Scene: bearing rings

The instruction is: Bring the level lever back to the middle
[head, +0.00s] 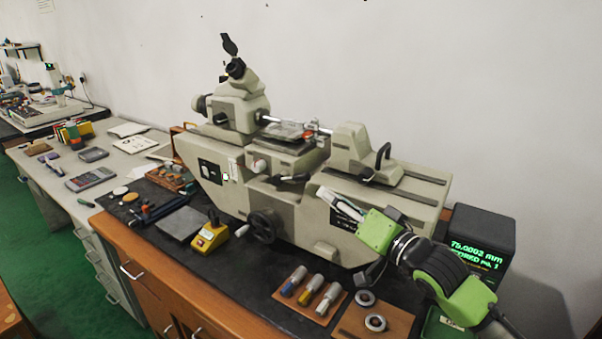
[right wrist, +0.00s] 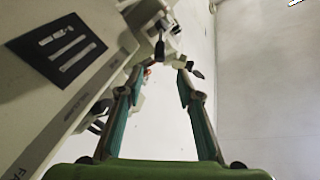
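A grey-green measuring machine (head: 300,160) stands on the black-topped bench. A dark lever (head: 292,178) sticks out at its front, below the middle table; the frames do not make certain that this is the level lever. A white-knobbed handle (head: 258,166) is to its left. My right gripper (head: 330,195) is in front of the machine's right half, to the right of the dark lever and apart from it. In the right wrist view its two fingers (right wrist: 160,75) are spread with nothing between them. My left gripper is not in view.
A black display box (head: 480,245) stands at the right, behind my right arm. Several bearing gauges on a wooden board (head: 308,292) and metal rings (head: 375,322) lie on the bench front. A yellow device (head: 210,237) stands at the left front.

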